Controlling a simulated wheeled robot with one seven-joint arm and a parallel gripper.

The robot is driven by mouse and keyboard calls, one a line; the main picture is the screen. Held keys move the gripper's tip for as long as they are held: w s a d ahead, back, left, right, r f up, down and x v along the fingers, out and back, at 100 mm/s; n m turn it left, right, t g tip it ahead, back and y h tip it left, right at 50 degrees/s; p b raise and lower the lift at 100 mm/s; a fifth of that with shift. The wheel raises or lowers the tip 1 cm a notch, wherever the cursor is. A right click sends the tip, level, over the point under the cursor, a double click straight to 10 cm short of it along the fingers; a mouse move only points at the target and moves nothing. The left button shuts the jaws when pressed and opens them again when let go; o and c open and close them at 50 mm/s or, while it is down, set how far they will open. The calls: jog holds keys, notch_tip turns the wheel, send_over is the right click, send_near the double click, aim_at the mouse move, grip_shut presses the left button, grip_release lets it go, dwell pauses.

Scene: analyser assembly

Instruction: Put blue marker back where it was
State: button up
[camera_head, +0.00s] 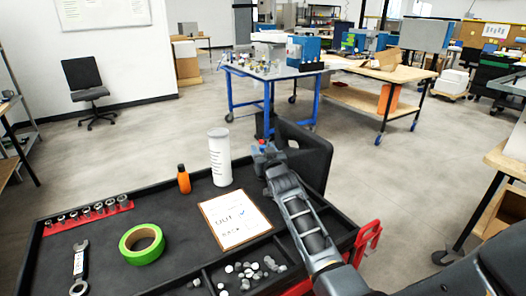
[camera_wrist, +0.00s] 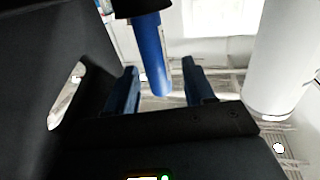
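The blue marker (camera_wrist: 151,55) shows in the wrist view, with a black part at its upper end. My gripper (camera_wrist: 160,75) has its two fingers apart, one on either side of the marker. A gap shows between the marker and each finger, so the gripper is open and does not clamp it. Whether the marker is within the fingers' reach or beyond them, I cannot tell. In the head view my gripper (camera_head: 262,150) is at the far edge of the black tool cart (camera_head: 180,268), right of the white cylinder (camera_head: 220,157). The marker is not clear there.
A black panel (camera_head: 312,155) rises close to the right of my gripper. An orange bottle (camera_head: 183,179), a clipboard (camera_head: 235,218), green tape (camera_head: 141,244), a wrench (camera_head: 79,268) and a red socket rail (camera_head: 88,216) lie on the cart. The white cylinder is close in the wrist view (camera_wrist: 280,60).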

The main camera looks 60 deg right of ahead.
jog(key=shift+r, duration=0.2)
jog(key=b+v, duration=0.1)
jog(key=v, duration=1.1)
dwell(0.3)
